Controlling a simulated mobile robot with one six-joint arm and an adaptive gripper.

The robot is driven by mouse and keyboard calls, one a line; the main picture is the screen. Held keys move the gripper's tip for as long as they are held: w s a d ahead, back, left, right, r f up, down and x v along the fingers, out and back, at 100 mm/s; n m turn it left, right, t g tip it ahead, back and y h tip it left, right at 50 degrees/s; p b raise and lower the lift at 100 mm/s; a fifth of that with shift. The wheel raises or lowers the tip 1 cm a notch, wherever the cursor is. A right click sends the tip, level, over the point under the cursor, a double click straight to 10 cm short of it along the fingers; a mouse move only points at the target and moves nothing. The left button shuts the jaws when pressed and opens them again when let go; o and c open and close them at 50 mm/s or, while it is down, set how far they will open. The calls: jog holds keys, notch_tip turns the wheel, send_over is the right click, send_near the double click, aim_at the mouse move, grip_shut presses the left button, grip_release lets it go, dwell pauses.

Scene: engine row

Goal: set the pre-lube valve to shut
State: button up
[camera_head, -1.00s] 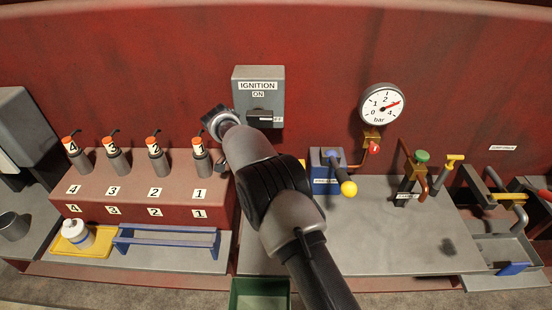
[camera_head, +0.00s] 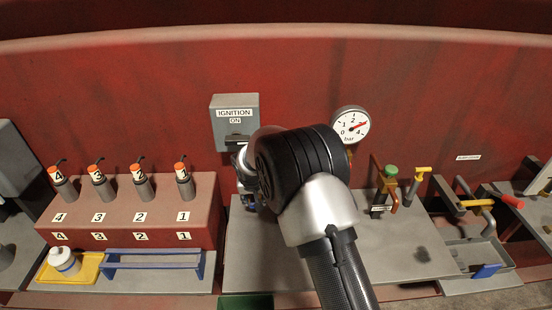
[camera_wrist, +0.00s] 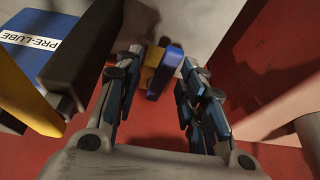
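In the wrist view the blue pre-lube valve body (camera_wrist: 35,32) with its white PRE-LUBE label is at the upper left, outside my fingers. A dark bar crosses in front of it, with a yellow part (camera_wrist: 22,105) below; I cannot tell which of these belongs to the valve's lever. My gripper (camera_wrist: 162,64) is open, its two fingers apart. A small blue and yellow piece (camera_wrist: 165,72) shows between and beyond the fingertips, with no clear contact.
The ignition box (camera_head: 235,121), labelled ON, is left of my arm. The pressure gauge (camera_head: 350,125) is behind it on the red wall. A green-topped valve (camera_head: 390,171) and a yellow-handled one (camera_head: 420,176) stand right. The grey bench (camera_head: 405,255) is mostly clear there.

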jog(key=p+v, duration=0.3)
jog(key=v, duration=1.3)
jog(key=s+d+r, duration=0.6)
jog(key=r, duration=0.2)
jog(key=shift+s+d+b, duration=0.2)
jog(key=shift+s+b, duration=0.15)
jog(key=shift+r, duration=0.1)
jog(key=shift+c, duration=0.4)
